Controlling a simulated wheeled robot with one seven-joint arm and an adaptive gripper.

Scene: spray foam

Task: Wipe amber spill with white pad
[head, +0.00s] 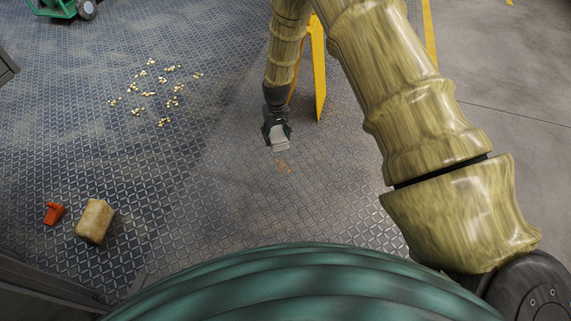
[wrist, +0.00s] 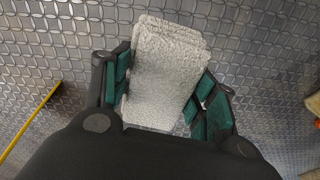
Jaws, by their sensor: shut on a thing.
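My gripper (head: 277,133) is low over the patterned metal floor, in the middle of the head view. It is shut on the white pad (head: 280,144). In the wrist view the pad (wrist: 168,75) is a thick, rough, pale block between the green finger pads of my gripper (wrist: 165,92). The amber spill (head: 284,166) shows as a few small orange-brown marks on the floor, just below the pad in the head view. I cannot tell whether the pad touches the floor. The spill is not visible in the wrist view.
A yellow floor sign (head: 319,75) stands right behind my gripper. Scattered pale foam bits (head: 150,93) lie at the upper left. A tan block (head: 95,221) and an orange object (head: 54,213) lie at the lower left. A green cart (head: 62,8) is at the top left.

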